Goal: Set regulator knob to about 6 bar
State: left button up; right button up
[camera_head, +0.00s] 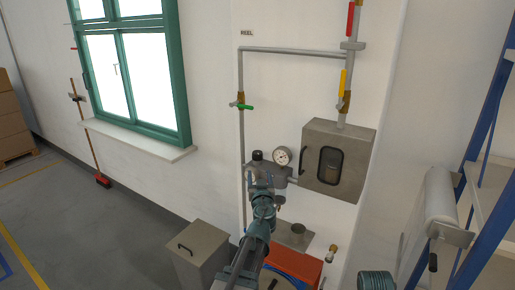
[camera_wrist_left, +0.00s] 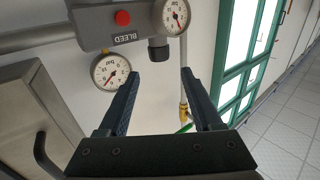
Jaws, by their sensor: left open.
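The regulator's black knob (camera_head: 257,155) sits at the top of a grey regulator body on the wall pipe. In the left wrist view the black knob (camera_wrist_left: 158,50) sticks out of the grey block (camera_wrist_left: 100,27), just beyond and between my fingertips, with no visible contact. My left gripper (camera_wrist_left: 160,73) is open and empty; in the head view my left gripper (camera_head: 261,186) is just in front of the regulator, partly hiding it. A white gauge (camera_wrist_left: 176,15) with a red needle is on the block. Its reading is too small to tell. My right gripper is not in view.
A green-handled valve (camera_head: 243,106) is above left. A grey bin (camera_head: 198,252) and red box (camera_head: 293,262) are below.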

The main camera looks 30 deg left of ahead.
aim_at(258, 157)
pick_arm(q)
jog(key=shift+w+a+r+t, duration=0.1)
jog(key=shift+w+r+t, duration=0.1)
jog(key=shift+r+t, duration=0.1)
jog(key=shift+w, duration=0.1)
jog(key=x, duration=1.3)
jog(key=shift+w+a+f, duration=0.15)
jog(key=shift+w, duration=0.15)
grip_shut()
